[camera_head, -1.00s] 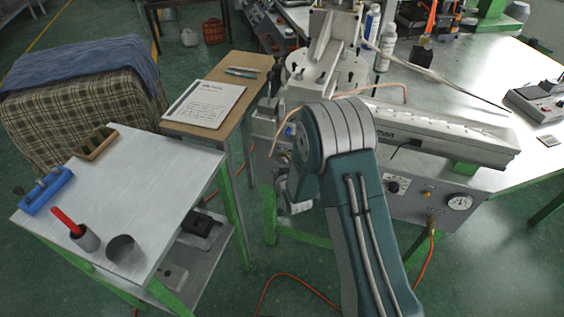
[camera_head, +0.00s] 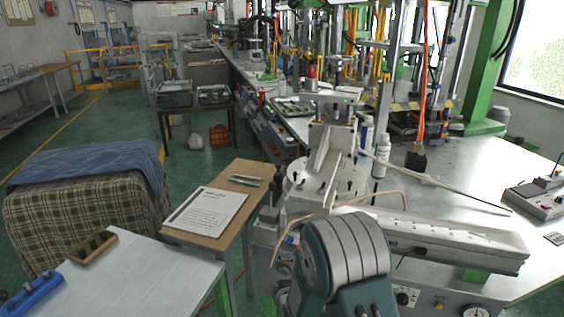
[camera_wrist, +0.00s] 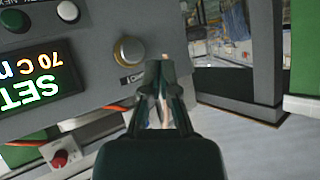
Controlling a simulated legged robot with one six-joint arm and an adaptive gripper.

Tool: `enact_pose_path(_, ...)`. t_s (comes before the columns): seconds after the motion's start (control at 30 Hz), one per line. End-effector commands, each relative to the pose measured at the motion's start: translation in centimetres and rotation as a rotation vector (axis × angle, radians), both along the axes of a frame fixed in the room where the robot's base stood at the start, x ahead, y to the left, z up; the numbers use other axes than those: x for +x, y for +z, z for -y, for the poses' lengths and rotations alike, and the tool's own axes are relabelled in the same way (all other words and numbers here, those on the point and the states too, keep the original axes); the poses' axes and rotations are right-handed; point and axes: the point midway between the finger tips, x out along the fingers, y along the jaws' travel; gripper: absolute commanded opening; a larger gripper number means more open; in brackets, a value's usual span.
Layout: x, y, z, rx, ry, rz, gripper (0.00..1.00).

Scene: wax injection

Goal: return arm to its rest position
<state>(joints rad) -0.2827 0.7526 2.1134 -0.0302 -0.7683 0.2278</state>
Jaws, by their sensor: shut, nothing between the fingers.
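My gripper (camera_wrist: 159,92) shows in the wrist view, its two dark fingers together with nothing held. I cannot tell whether the fingers touch the panel. In the head view my arm (camera_head: 345,262) rises at the bottom centre in front of the wax injection machine (camera_head: 318,180); the gripper itself is hidden there.
A wooden desk (camera_head: 205,236) holds a paper (camera_head: 207,208). A plaid-covered box (camera_head: 85,205) is at left. The long workbench (camera_head: 455,180) fills the right.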

Motion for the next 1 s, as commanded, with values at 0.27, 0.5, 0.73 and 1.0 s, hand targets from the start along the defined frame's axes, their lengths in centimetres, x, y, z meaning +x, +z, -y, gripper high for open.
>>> enact_pose_path(0.27, -1.2, 9.4, 3.8, -0.064, -0.041, -0.079, 0.0)
enact_pose_path(0.5, -4.7, 16.1, 7.2, -0.115, -0.072, -0.162, 0.0)
enact_pose_path(0.73, -9.9, 21.3, 10.2, -0.155, -0.096, -0.246, 0.0)
enact_pose_path(1.0, -17.6, 25.9, 13.4, -0.193, -0.12, -0.346, 0.0)
